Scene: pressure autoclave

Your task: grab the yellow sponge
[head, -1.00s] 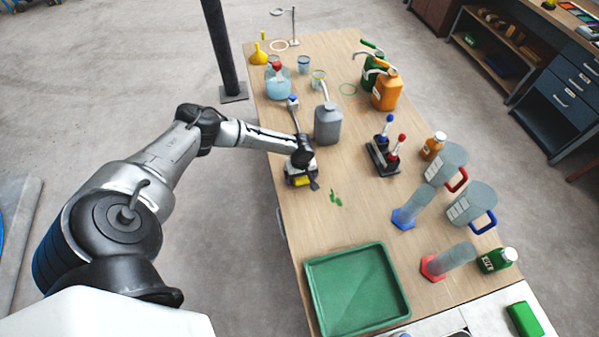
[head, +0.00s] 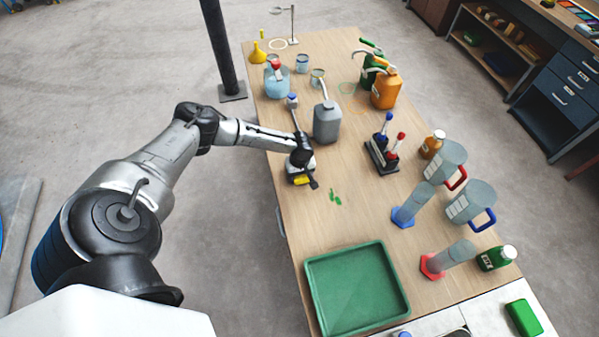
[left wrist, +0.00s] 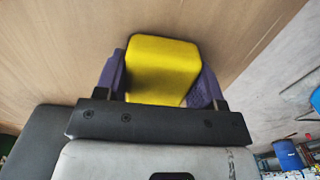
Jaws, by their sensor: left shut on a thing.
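The yellow sponge (left wrist: 162,68) is between the two purple-padded fingers of my left gripper (left wrist: 162,82) in the left wrist view. The gripper is shut on it. In the head view the sponge (head: 301,180) shows as a small yellow patch under my left gripper (head: 303,178), near the left edge of the wooden table (head: 300,225). Most of it is hidden there by the gripper. I cannot tell whether the sponge touches the table. My right gripper is not in view.
A grey jug (head: 327,123) stands just behind my left gripper. A rack with red and blue handles (head: 382,155) is to its right. A green tray (head: 355,290) sits at the front. Cylinders and bottles line the right side.

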